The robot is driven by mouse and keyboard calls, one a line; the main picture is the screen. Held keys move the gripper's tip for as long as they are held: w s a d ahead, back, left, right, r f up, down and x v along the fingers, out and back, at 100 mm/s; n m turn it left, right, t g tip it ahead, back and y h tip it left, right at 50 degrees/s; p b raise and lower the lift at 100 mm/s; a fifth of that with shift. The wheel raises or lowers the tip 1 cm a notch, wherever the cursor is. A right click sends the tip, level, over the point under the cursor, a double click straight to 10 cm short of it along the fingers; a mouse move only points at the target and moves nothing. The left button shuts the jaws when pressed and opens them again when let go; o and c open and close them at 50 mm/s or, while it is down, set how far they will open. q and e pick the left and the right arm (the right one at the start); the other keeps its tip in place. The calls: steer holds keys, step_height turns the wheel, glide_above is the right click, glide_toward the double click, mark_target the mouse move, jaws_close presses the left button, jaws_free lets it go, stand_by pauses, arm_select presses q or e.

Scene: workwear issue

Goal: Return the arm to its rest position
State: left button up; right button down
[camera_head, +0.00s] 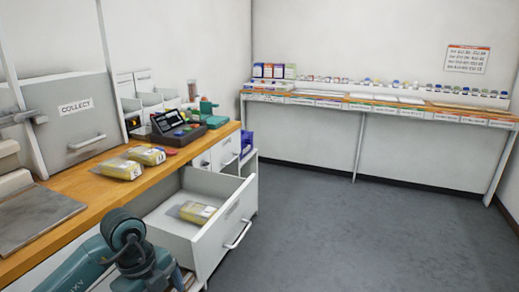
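A teal arm of mine (128,232) comes in from the bottom left, in front of the counter and beside the open drawer. It bends at a dark joint and runs down out of the frame. No gripper fingers of mine show, so what either gripper holds cannot be seen. The drawer (234,215) is pulled out below the wooden counter (88,192). A yellow-and-clear packet (197,213) lies inside it. Two similar packets, a nearer one (122,170) and a farther one (147,156), lie on the counter.
A grey COLLECT hatch (75,125) stands behind the counter at left. A dark terminal (175,128) sits farther along. The open drawer juts into the room beside my arm. A long shelf (375,104) lines the far wall. The grey floor (350,235) at right is clear.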

arm_select(q)
steer(key=s+d+m+g+h, duration=0.1)
steer(key=s+d+m+h, duration=0.2)
steer(key=d+h, duration=0.5)
steer(key=s+d+r+t+h+p, duration=0.2)
steer(key=s+d+r+h+p, duration=0.15)
steer(key=d+r+h, duration=0.65)
steer(key=w+a+r+n+t+y, duration=0.1)
steer(key=w+n+t, duration=0.2)
steer(key=n+t, duration=0.65)
steer(key=a+f+n+t+y+p, duration=0.2)
steer(key=a+f+n+t+y, duration=0.45)
steer(key=n+y, duration=0.35)
steer(key=s+a+f+n+g+y, duration=0.2)
steer(key=s+f+g, duration=0.1)
steer(key=f, duration=0.3)
steer(key=s+a+f+n+g+y+p, duration=0.1)
steer(key=s+a+f+n+g+y, duration=0.1)
steer(key=s+f, duration=0.4)
steer(key=shift+s+a+f+g+y, duration=0.15)
steer(key=shift+s+f+g+y, duration=0.1)
steer(key=shift+f+g+y, duration=0.4)
arm_select(e)
steer(key=shift+w+d+r+g+h, duration=0.15)
steer(key=shift+d+r+g+h, duration=0.35)
steer(key=shift+d+r, duration=0.5)
